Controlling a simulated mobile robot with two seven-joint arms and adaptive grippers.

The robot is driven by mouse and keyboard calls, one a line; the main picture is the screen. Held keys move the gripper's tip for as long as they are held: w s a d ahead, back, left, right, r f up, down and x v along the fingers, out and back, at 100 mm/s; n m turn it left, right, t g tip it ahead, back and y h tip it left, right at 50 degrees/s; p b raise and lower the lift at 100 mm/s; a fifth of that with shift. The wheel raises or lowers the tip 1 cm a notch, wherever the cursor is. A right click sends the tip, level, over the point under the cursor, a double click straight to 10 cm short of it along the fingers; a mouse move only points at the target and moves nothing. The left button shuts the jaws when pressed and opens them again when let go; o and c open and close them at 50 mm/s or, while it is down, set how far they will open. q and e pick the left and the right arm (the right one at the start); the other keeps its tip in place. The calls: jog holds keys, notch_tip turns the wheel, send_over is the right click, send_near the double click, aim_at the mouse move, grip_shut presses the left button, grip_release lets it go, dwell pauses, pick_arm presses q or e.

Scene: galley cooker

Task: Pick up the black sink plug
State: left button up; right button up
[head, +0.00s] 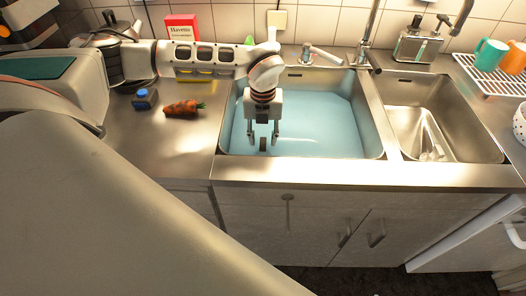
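My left gripper (263,138) points down into the left sink basin (340,135), which holds bluish water. Its two fingers are spread apart. A small dark upright piece (263,144) shows between the fingertips; it may be the black sink plug, but it is too small to be sure. I cannot tell whether the fingers touch it. No other black plug is visible in the basin. My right gripper is not in view.
The tap (366,45) stands behind the basins. The right basin (435,105) has no visible water. A carrot (184,108) and a small dark blue-capped container (145,98) lie on the left counter. A drying rack (487,72) with mugs stands at right.

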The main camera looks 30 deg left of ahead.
pick_arm(q)
jog(key=shift+f, duration=0.6)
grip_shut()
jog(key=shift+r, duration=0.15)
